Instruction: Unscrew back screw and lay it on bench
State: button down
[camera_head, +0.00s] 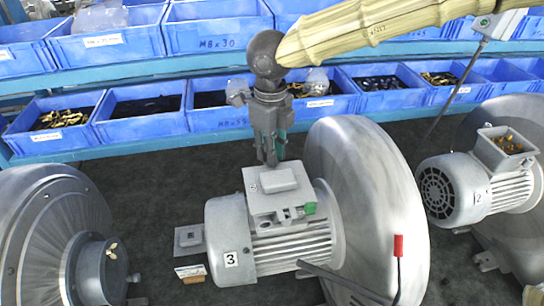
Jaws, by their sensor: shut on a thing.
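The motor marked 3 (270,240) stands in the middle of the bench, joined to a large grey blower housing (365,190) on its right. On top of it is a light grey terminal box (278,200) with a raised lid (277,179). My gripper (271,162) points down, with its fingertips at the back edge of the lid. Its fingers are close together. The back screw is too small and too hidden between the fingertips to make out. A green block (310,208) sits at the box's front right.
Another motor (460,190) with an open terminal box stands at the right, and a round grey housing (55,230) at the left. Blue bins (140,118) line the rack behind. A red-handled tool (398,246) stands before the blower housing. Dark bench (150,185) is bare left of the motor.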

jog(key=n, duration=0.5)
jog(key=shift+n, duration=0.4)
jog(key=n, duration=0.5)
jog(key=shift+n, duration=0.3)
jog(key=n, duration=1.1)
jog(key=shift+r+n, duration=0.1)
jog(key=shift+n, duration=0.2)
jog(key=c, duration=1.6)
grip_release()
jog(key=shift+c, duration=0.2)
